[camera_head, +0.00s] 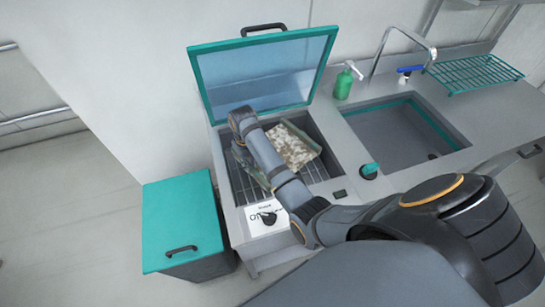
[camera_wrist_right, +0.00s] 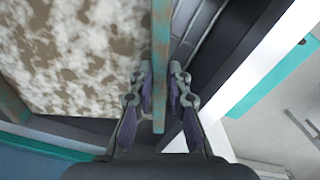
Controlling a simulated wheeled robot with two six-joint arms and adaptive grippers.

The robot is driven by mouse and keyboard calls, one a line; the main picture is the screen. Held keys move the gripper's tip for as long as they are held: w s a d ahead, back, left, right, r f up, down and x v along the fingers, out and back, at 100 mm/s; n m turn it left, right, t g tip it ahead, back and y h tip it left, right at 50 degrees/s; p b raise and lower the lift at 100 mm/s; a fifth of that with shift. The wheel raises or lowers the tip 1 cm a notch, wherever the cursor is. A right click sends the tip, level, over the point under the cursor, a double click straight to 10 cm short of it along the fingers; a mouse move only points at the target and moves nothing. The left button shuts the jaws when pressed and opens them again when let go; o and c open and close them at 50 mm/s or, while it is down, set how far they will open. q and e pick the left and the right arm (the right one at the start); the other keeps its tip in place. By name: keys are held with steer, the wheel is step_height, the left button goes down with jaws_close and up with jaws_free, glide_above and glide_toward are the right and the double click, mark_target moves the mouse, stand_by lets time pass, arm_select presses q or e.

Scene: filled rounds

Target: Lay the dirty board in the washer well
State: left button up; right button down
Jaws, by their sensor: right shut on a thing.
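The dirty board (camera_head: 292,146) has a brown-and-white mottled face and a teal rim. In the head view it is within the opening of the washer well (camera_head: 322,178), partly hidden by my right arm; I cannot tell whether it touches the well floor. In the right wrist view the board (camera_wrist_right: 75,50) fills the upper left, and my right gripper (camera_wrist_right: 161,78) is shut on its teal rim. The gripper's fingers are hidden behind my arm in the head view. My left gripper is not in view.
The washer's teal-framed lid (camera_head: 262,72) stands open behind the well. A sink (camera_head: 400,130), a green bottle (camera_head: 343,84) and a teal drying rack (camera_head: 475,73) are to the right. A teal-lidded bin (camera_head: 180,215) stands at the left. A white label (camera_head: 262,222) is on the front edge.

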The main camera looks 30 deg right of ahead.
steer(key=f, duration=0.4)
steer(key=shift+s+f+p, duration=0.25)
steer(key=shift+s+p, duration=0.05)
steer(key=shift+w+f, duration=0.1)
steer(key=shift+f, duration=2.3)
steer(key=c, duration=1.3)
jaws_free()
step_height(320, 180, up, 12)
steer(key=shift+r, duration=0.1)
